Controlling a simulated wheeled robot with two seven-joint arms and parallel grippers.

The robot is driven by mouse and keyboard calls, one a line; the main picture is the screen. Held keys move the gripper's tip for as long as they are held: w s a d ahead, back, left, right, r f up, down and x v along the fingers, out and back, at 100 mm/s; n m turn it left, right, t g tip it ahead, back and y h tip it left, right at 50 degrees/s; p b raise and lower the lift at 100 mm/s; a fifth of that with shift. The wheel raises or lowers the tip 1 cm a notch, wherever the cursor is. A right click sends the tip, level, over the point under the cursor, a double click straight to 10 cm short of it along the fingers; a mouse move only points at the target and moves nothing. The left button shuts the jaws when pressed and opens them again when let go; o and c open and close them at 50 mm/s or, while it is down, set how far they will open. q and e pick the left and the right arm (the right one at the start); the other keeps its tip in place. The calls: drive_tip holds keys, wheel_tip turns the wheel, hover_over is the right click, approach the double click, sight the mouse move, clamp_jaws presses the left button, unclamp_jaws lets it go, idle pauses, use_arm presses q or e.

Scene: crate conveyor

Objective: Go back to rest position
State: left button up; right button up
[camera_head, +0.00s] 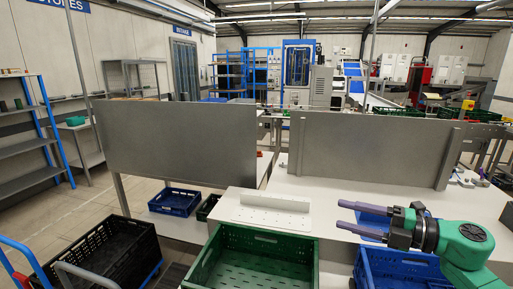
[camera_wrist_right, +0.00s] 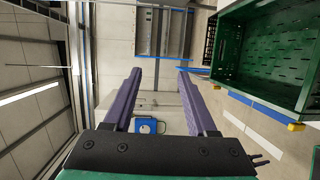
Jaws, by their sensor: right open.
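My right gripper (camera_head: 342,214) is at the right of the head view, on a green arm, with its two purple fingers pointing left. The fingers are apart with nothing between them, above the white table top. In the right wrist view the gripper (camera_wrist_right: 160,74) is also open and empty. My left gripper is in neither view.
An empty green crate (camera_head: 268,236) stands at bottom centre, with a blue crate (camera_head: 400,257) right of it, partly behind my arm. A black crate (camera_head: 100,250) stands at lower left. Grey panels (camera_head: 180,138) (camera_head: 370,150) stand beyond the table. Shelves (camera_head: 25,140) are far left.

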drive_tip(key=d+f+m+t+h, duration=0.2)
drive_tip(key=f+m+t+h, duration=0.1)
drive_tip(key=f+m+h, duration=0.65)
drive_tip(key=d+f+m+t+h, duration=0.25)
drive_tip(key=f+m+h, duration=0.3)
drive_tip(key=m, duration=0.65)
drive_tip(key=s+a+f+m+g, duration=0.1)
drive_tip(key=s+f+m+g, duration=0.3)
drive_tip(key=s+f, duration=0.5)
drive_tip(key=s+a+f+m+g, duration=0.1)
drive_tip(key=s+f+m+g, duration=0.1)
drive_tip(key=s+f+g, duration=0.7)
drive_tip(key=s+f+b, duration=0.3)
drive_tip(key=f+b, duration=0.2)
drive_tip(key=f, duration=1)
drive_tip(key=s+f+b, duration=0.3)
drive_tip(key=f+b, duration=0.1)
drive_tip(key=f, duration=1.1)
use_arm(q)
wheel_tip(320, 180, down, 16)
drive_tip(key=b, duration=0.7)
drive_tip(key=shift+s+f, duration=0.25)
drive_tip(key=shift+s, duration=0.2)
use_arm(e)
drive_tip(key=s+d+f, duration=0.2)
drive_tip(key=s+f, duration=1.4)
drive_tip(key=f, duration=0.5)
drive_tip(key=shift+s+d+f+g, duration=0.15)
drive_tip(key=shift+s+g, duration=0.15)
drive_tip(key=shift+g, duration=0.05)
